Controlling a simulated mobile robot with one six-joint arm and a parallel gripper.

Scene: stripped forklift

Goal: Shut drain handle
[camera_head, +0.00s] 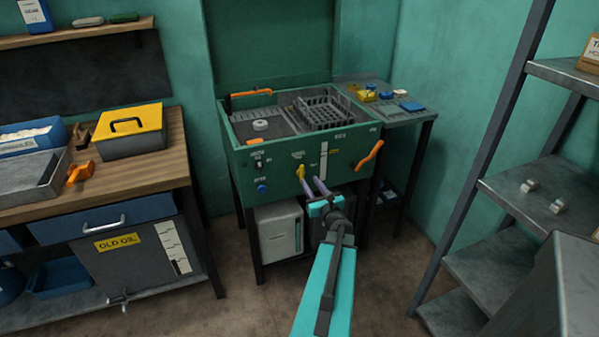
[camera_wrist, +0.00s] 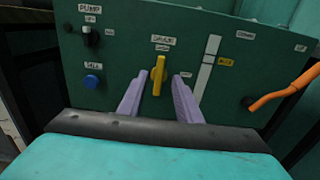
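The yellow drain handle (camera_head: 301,172) sits on the front panel of the green parts washer (camera_head: 240,164), under a small label. In the wrist view the handle (camera_wrist: 158,75) stands upright, close to vertical, and lies in the picture between my two purple fingers. My gripper (camera_head: 312,184) is in front of the panel, just below and right of the handle in the head view. In the wrist view my gripper (camera_wrist: 160,85) has its fingers apart, one on each side of the handle. I cannot tell whether either finger touches it.
An orange lever (camera_head: 369,156) sticks out at the panel's right. A blue button (camera_wrist: 93,81) and a black pump knob (camera_wrist: 88,32) are at its left. A workbench (camera_head: 130,190) stands left, a metal shelf (camera_head: 495,205) right. Open floor lies between.

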